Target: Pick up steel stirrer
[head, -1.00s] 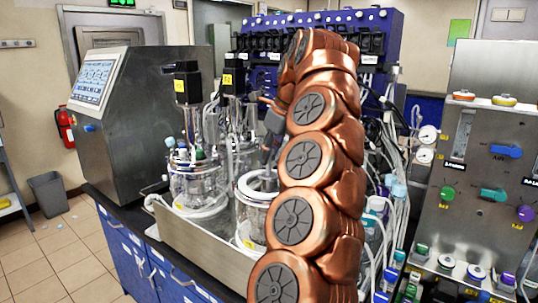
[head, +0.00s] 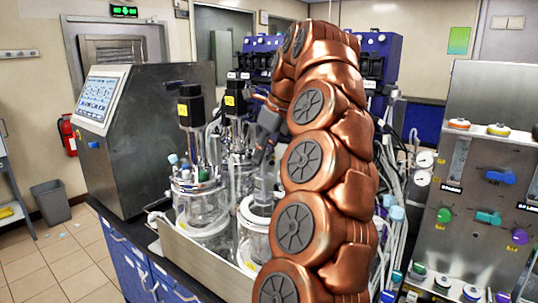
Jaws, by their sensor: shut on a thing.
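My gripper (head: 263,154) is small and partly hidden behind my copper arm. It is shut on a grey upright piece (head: 264,187), which looks like the steel stirrer. This piece hangs over the front glass vessel (head: 252,240), which has a pale ring at its open top. Whether its lower end is still inside the vessel is not clear. My arm covers the right side of the vessel.
Another glass vessel (head: 200,207) stands at left in the steel tray (head: 196,252), with a black motor (head: 190,105) above. A second motor (head: 236,98) stands behind. The control console (head: 145,135) is left, a valve panel (head: 485,190) right. Tubing crowds behind my arm.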

